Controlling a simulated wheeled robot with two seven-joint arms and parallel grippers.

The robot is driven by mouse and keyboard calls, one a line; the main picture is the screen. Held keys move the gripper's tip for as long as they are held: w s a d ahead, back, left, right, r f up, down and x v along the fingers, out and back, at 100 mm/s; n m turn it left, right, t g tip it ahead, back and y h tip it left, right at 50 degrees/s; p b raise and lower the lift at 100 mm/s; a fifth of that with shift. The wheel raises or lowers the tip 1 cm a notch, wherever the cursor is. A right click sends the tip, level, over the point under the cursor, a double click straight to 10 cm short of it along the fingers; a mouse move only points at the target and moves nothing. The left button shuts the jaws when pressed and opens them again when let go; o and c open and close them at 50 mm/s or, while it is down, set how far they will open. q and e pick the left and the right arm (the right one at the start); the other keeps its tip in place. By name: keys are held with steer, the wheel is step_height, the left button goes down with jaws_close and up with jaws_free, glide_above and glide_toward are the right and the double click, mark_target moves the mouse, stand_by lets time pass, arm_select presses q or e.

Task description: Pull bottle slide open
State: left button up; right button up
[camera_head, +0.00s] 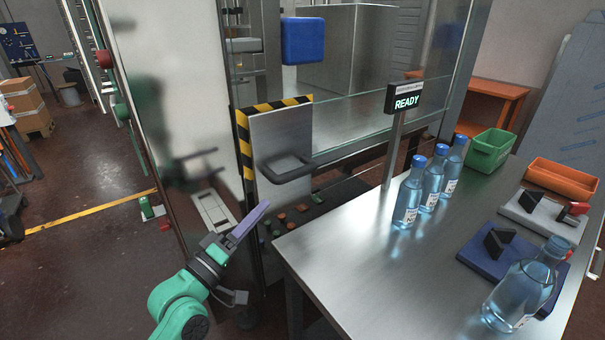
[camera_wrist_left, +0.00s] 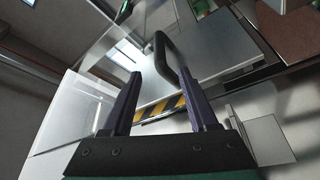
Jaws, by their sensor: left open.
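The bottle slide (camera_head: 285,130) is a grey metal panel edged with yellow-black hazard stripes, set in the front of the glazed machine. Its dark loop handle (camera_head: 288,178) sticks out from the panel. My left gripper (camera_head: 264,206) is open and empty, below and slightly left of the handle. In the left wrist view, the two purple fingers (camera_wrist_left: 160,76) stand apart, and the handle (camera_wrist_left: 162,58) shows beyond and between their tips. I see no clear contact with it. The slide's panel (camera_wrist_left: 222,48) lies behind the handle. My right gripper is out of view.
A steel table (camera_head: 345,262) stands right of the handle, its left corner near my left arm. Floor at left is mostly clear.

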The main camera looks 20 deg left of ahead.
mark_target(293, 175)
arm_select(q)
steer(key=p+x, duration=0.3)
steer(key=x, duration=1)
steer(key=shift+a+r+p, duration=0.15)
steer(key=shift+p, duration=0.25)
steer(key=shift+w, duration=0.45)
jaws_close()
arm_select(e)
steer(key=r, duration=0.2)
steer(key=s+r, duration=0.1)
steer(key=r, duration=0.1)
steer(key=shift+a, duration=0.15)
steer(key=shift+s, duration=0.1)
